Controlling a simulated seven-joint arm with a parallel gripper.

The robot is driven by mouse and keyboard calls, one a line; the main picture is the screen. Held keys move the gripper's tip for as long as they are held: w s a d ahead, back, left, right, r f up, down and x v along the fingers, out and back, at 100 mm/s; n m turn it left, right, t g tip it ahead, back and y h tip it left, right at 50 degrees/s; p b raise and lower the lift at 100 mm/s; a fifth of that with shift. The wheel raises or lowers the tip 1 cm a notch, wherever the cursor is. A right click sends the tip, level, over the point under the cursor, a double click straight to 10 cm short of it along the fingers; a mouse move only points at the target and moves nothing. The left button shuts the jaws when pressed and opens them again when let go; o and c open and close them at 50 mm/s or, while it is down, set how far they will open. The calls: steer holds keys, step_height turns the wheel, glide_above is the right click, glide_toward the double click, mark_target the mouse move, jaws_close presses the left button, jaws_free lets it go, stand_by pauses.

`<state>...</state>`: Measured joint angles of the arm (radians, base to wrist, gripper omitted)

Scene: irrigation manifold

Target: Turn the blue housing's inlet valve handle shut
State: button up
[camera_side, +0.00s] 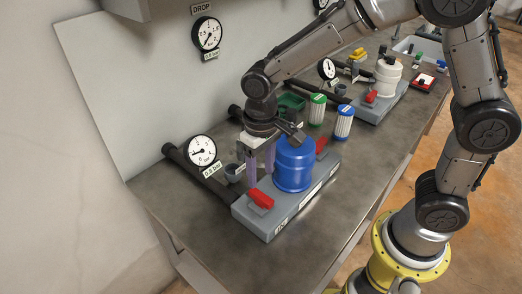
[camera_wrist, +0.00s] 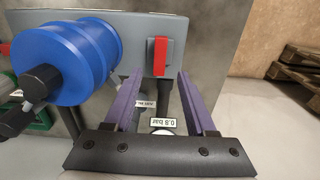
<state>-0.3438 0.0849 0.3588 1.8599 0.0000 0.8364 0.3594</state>
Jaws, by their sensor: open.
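The blue housing (camera_side: 293,165) stands upright on a grey base; in the wrist view it is at upper left (camera_wrist: 70,60). A red valve handle (camera_side: 261,198) sits on the base's near-left end, by a small end label. In the wrist view this handle (camera_wrist: 160,56) lies crosswise to the base's long edge. A second red handle (camera_side: 321,145) is at the base's other end, partly behind the housing. My gripper (camera_side: 260,178) is open, its purple fingers pointing down beside the housing. In the wrist view its fingertips (camera_wrist: 160,75) are spread either side of the handle's line; contact is not visible.
A gauge (camera_side: 201,151) and dark pipe (camera_side: 200,175) stand behind the base. Green (camera_side: 317,109) and blue (camera_side: 344,122) ribbed cartridges stand to its right. A white housing (camera_side: 388,76) with another red handle is farther back. The bench front is clear.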

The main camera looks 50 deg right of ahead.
step_height(320, 180, up, 6)
steer(key=shift+r, duration=0.25)
steer(key=s+d+r+m+t, duration=0.2)
steer(key=s+d+r+t, duration=0.2)
steer(key=s+d+r, duration=0.4)
steer(key=s+d+f+n+t, duration=0.1)
steer(key=s+d, duration=0.3)
steer(key=s, duration=0.5)
steer(key=shift+f+n+t, duration=0.3)
steer(key=shift+f+n, duration=0.15)
steer(key=shift+n, duration=0.15)
